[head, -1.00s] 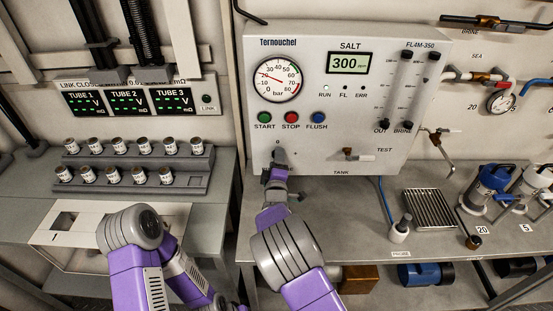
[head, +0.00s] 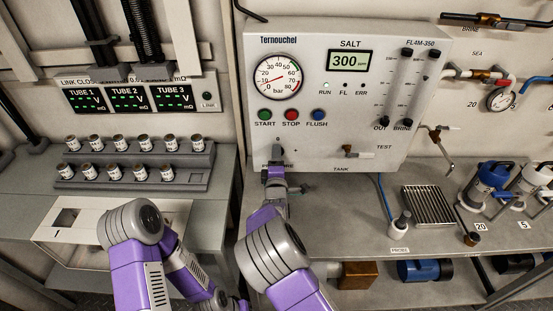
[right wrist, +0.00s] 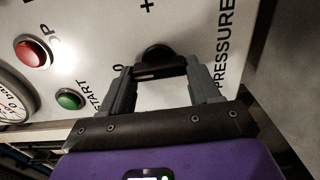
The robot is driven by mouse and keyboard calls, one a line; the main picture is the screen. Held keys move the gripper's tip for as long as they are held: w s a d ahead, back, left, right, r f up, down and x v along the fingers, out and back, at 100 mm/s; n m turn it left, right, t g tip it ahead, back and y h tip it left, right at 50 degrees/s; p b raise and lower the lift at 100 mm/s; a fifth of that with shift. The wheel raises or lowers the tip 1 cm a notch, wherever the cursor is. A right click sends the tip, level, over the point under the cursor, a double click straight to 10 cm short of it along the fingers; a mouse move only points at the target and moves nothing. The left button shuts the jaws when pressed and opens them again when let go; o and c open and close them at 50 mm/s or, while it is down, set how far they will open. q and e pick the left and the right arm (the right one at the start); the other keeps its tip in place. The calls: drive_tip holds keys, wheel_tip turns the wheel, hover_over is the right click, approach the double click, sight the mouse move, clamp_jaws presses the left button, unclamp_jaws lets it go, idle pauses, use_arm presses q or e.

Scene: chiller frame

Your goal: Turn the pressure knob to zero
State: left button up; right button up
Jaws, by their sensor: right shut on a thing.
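The dark pressure knob (head: 278,151) sits low on the left of the white panel (head: 380,165). In the right wrist view the knob (right wrist: 155,54) is between my right gripper's two fingertips (right wrist: 158,72), with "0" and "+" marks beside it. My right gripper (head: 276,167) is shut on the knob from below and covers part of the "PRESSURE" label. The pressure gauge (head: 277,77) has a red needle pointing left and slightly down, at the low end of its scale. My left arm shows at lower left; its gripper is not in view.
START (head: 265,115), STOP (head: 291,115) and FLUSH (head: 320,115) buttons sit just above the knob. A test valve (head: 350,152) is to its right. A probe (head: 400,224) and a drain grate (head: 428,206) occupy the bench. Tube racks (head: 130,178) stand at left.

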drive_tip(key=o, duration=1.1)
drive_tip(key=shift+c, duration=0.2)
drive_tip(key=s, duration=0.7)
drive_tip(key=shift+s+p, duration=0.3)
drive_tip(key=shift+p, duration=0.1)
drive_tip(key=shift+r, duration=0.1)
